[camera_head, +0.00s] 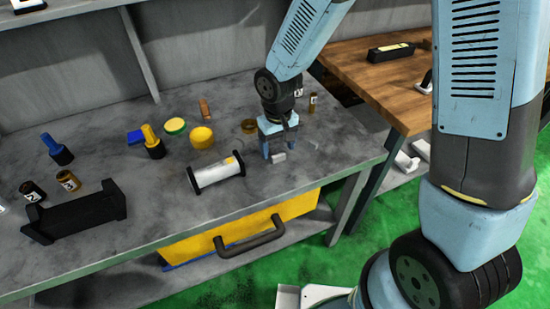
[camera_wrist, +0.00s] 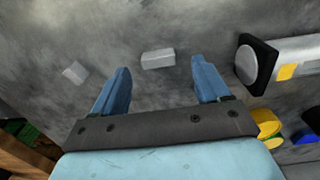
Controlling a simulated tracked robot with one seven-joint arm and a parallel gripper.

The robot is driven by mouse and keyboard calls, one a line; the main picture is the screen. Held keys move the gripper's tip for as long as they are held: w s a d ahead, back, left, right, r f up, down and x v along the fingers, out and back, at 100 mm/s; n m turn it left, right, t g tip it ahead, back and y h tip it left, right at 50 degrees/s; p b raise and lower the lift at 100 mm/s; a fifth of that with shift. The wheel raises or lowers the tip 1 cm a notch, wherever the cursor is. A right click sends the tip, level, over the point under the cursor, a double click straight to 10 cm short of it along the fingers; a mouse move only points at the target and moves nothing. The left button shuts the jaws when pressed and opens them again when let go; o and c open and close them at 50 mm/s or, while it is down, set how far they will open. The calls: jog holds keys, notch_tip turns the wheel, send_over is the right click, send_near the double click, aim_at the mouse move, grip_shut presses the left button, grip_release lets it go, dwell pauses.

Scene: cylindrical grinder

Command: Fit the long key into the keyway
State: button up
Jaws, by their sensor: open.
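My gripper (camera_head: 279,147) is open above the grey bench, pointing down; its two blue fingers (camera_wrist: 160,72) also show in the wrist view. A light grey block (camera_wrist: 157,59), the longer of two and seemingly the long key, lies between and just beyond the fingertips in that view, apart from both. It shows in the head view (camera_head: 279,157) just in front of the fingers. A shorter grey block (camera_wrist: 74,72) lies to its left. A white cylinder with black ends (camera_head: 217,173) and a yellow mark lies left of my gripper; I cannot make out a keyway on it.
A black cradle-like block (camera_head: 75,212) stands at the bench's left. Behind the cylinder are yellow-handled and blue-handled tools, a yellow tub (camera_head: 201,138) and small jars. A yellow drawer (camera_head: 240,232) is below the bench edge. The bench's front right is clear.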

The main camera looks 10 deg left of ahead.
aim_at(277, 155)
jog(key=shift+w+f, duration=0.1)
jog(key=shift+f, duration=1.55)
jog(key=c, duration=1.2)
jog(key=shift+r, duration=0.1)
